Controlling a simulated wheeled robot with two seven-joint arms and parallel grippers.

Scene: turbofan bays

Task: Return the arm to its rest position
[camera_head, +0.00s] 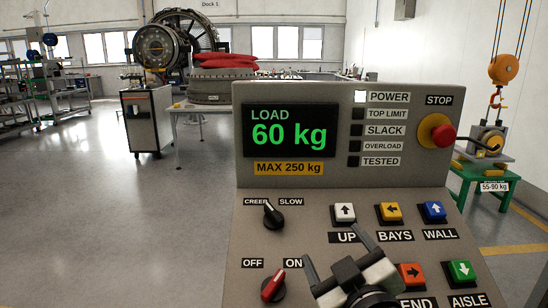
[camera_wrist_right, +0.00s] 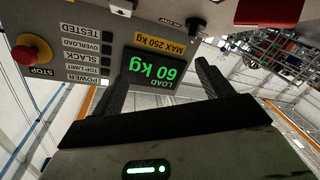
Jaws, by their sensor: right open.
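My right gripper (camera_head: 332,243) is in front of the lower part of a grey control panel (camera_head: 310,205). Its two fingers are spread apart with nothing between them, and it covers part of the lower button area. The right wrist view shows the open fingers (camera_wrist_right: 165,64) too, with the panel upside down beyond them. I cannot tell if the fingers touch the panel. The panel's display (camera_head: 290,131) reads LOAD 60 kg, and the POWER lamp (camera_head: 360,97) is lit white. My left gripper is not in view.
A red stop button (camera_head: 437,131), a black knob (camera_head: 273,213), a red knob (camera_head: 273,287) and several coloured buttons are close by. An orange hoist hook (camera_head: 503,70) hangs over a green stand (camera_head: 487,184) at right. Open floor (camera_head: 110,220) lies left.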

